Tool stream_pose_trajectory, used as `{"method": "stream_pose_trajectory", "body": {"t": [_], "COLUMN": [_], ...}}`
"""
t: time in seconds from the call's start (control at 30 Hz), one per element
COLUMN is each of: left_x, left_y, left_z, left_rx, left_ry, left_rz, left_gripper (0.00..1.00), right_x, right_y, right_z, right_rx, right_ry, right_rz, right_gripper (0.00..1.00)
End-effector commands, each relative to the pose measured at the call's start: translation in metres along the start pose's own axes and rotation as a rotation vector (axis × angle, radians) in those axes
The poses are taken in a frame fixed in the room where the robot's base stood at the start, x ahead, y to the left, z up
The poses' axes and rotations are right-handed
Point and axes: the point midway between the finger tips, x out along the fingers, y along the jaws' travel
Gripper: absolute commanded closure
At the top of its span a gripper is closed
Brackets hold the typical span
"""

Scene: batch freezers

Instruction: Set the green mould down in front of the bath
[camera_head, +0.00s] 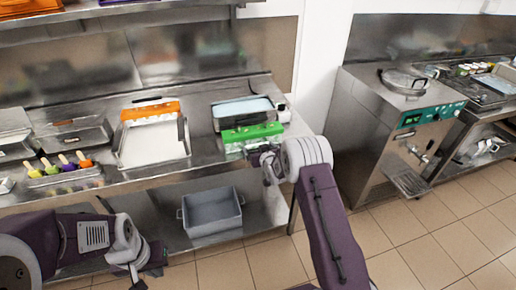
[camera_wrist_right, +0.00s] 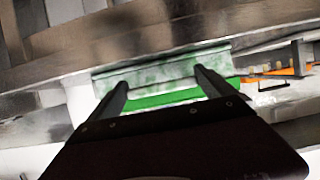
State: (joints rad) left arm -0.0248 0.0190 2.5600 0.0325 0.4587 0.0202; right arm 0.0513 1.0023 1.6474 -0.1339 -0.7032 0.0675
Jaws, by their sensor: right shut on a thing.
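The green mould (camera_head: 252,132), with a pale frosted body below its green top, is directly in front of the bath (camera_head: 243,110), a steel tank with pale blue liquid. My right gripper (camera_head: 262,154) reaches it from the front and is shut on it. In the right wrist view the two dark fingers (camera_wrist_right: 160,85) lie at either side of the mould (camera_wrist_right: 150,74). I cannot tell whether its underside touches the bench. My left gripper (camera_head: 140,272) hangs low at the front left, away from the mould; its jaw opening is unclear.
A white tray (camera_head: 128,155) with an orange mould (camera_head: 150,111) stands left of the bath. Several coloured lollies (camera_head: 66,166) lie further left. A grey bin (camera_head: 212,213) sits on the lower shelf. A freezer machine (camera_head: 385,125) stands right, beyond a gap.

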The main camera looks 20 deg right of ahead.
Motion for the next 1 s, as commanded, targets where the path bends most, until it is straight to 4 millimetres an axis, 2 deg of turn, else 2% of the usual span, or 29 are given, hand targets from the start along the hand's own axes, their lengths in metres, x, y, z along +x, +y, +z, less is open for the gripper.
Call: {"method": "stream_pose_trajectory", "body": {"t": [0.27,0.3,0.6,0.67,0.87,1.0], "left_x": [0.005,0.003,-0.003,0.001,0.005,0.008], "left_y": [0.000,0.000,0.000,0.000,0.000,0.000], "left_z": [0.001,0.000,0.000,0.000,0.001,0.001], "left_rx": [0.000,0.000,0.000,0.000,0.000,0.000], "left_ry": [0.000,0.000,0.000,0.000,0.000,0.000], "left_rz": [0.000,0.000,0.000,0.000,0.000,0.000], "left_gripper": [1.00,1.00,1.00,1.00,1.00,1.00], "right_x": [0.002,0.001,-0.001,-0.006,-0.039,-0.072], "right_y": [0.000,0.000,0.000,0.000,0.001,0.001], "right_z": [0.001,0.002,-0.003,-0.001,0.000,0.000], "right_rx": [0.000,0.000,0.000,0.000,0.000,0.000], "right_ry": [0.006,0.000,0.000,-0.001,-0.001,-0.001], "right_rz": [0.000,0.000,0.000,0.000,0.001,0.001], "right_gripper": [0.75,0.00,0.00,0.00,0.00,0.00]}}
